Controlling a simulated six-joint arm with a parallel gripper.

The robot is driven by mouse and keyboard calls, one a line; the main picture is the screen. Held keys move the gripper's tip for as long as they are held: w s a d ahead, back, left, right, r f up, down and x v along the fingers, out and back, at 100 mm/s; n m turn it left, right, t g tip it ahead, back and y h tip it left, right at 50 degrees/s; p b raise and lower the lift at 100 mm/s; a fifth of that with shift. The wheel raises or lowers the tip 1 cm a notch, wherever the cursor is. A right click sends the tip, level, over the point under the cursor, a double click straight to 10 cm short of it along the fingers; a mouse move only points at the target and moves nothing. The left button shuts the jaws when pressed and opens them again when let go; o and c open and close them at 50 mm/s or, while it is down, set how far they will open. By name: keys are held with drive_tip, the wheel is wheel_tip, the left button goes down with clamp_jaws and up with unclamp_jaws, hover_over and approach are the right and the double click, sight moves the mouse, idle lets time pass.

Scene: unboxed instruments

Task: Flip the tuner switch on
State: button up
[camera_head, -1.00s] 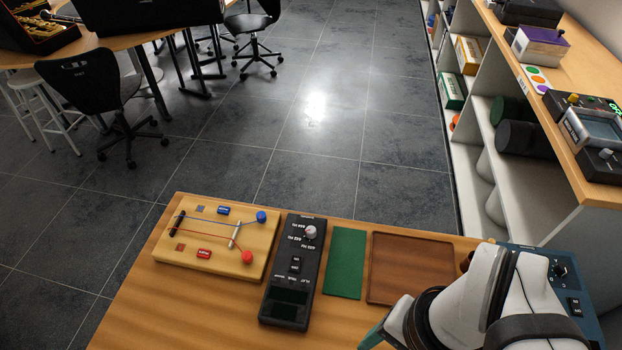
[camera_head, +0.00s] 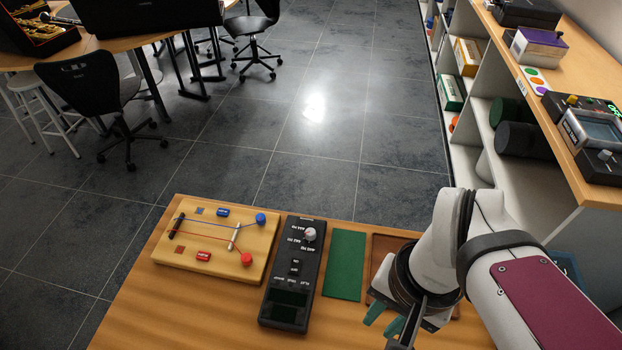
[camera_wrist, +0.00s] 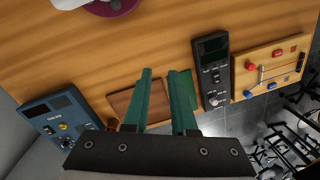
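A black handheld unit (camera_head: 292,275), which looks like the tuner, lies on the wooden table in the head view. It has a dark display at the near end, a small switch (camera_head: 295,267) in the middle and a grey knob (camera_head: 310,234) at the far end. It also shows in the wrist view (camera_wrist: 211,60); the switch is too small to tell its setting. My gripper (camera_head: 384,319) is right of the unit, above the brown tray's near side. In the wrist view its green fingers (camera_wrist: 163,76) are apart with nothing between them.
A green mat (camera_head: 345,264) and a brown tray (camera_head: 383,252) lie right of the unit. A yellow circuit board (camera_head: 215,238) lies left of it. A blue instrument (camera_wrist: 58,113) stands beyond the tray, mostly hidden by my arm in the head view. The near table is clear.

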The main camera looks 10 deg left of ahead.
drive_tip(key=w+a, duration=0.2)
drive_tip(key=w, duration=0.1)
drive_tip(key=w+a+n, duration=0.1)
drive_tip(key=w+a, duration=0.1)
drive_tip(key=w, duration=0.1)
drive_tip(key=w+a+f+n+h, duration=0.1)
drive_tip(key=w+a, duration=0.1)
drive_tip(key=w, duration=0.1)
drive_tip(key=shift+w+a+t, duration=0.2)
drive_tip(key=shift+a+t, duration=0.1)
drive_tip(key=shift+a, duration=0.1)
clamp_jaws()
drive_tip(key=n+t, duration=0.1)
drive_tip(key=n, duration=0.1)
hover_over(297, 259)
drive_tip(key=s, duration=0.2)
wheel_tip(297, 259, down, 3)
drive_tip(key=shift+s+a+f, duration=0.1)
drive_tip(key=shift+f, duration=0.05)
drive_tip(key=f, duration=0.4)
drive_tip(key=w+f, duration=0.1)
drive_tip(key=f, duration=0.9)
drive_tip(key=shift+w, duration=0.35)
